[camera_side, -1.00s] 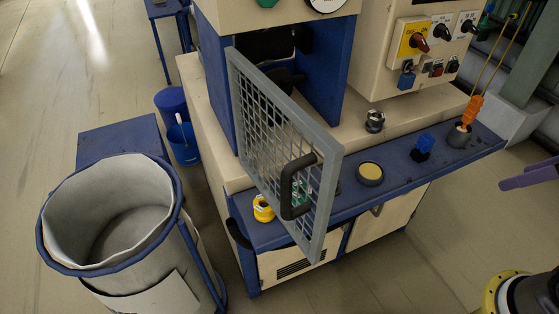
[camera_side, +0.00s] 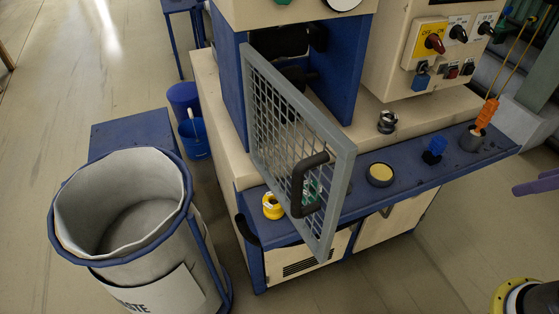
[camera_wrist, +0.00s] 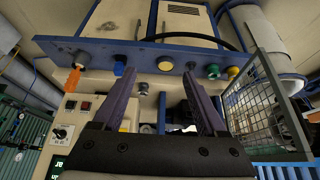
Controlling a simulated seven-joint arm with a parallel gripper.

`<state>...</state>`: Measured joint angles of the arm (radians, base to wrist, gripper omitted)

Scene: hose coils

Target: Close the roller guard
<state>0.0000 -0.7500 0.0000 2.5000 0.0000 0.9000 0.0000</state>
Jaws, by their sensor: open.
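The roller guard (camera_side: 300,98) is a grey framed mesh panel in the side view. It stands swung open, sticking out from the blue roller housing (camera_side: 229,85) with its free edge over the front ledge. Its black loop handle (camera_side: 297,190) is near the free edge. The guard also shows at the right of the wrist view (camera_wrist: 251,97). My gripper (camera_wrist: 159,74) shows in the wrist view as two purple fingers, spread apart with nothing between them.
The blue ledge (camera_side: 405,176) carries a yellow roll (camera_side: 272,207), a round tin (camera_side: 380,174), a blue block (camera_side: 434,150) and a cup with an orange tool (camera_side: 487,113). A switch panel (camera_side: 428,45) is above. A waste bin (camera_side: 72,214) stands left of the machine.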

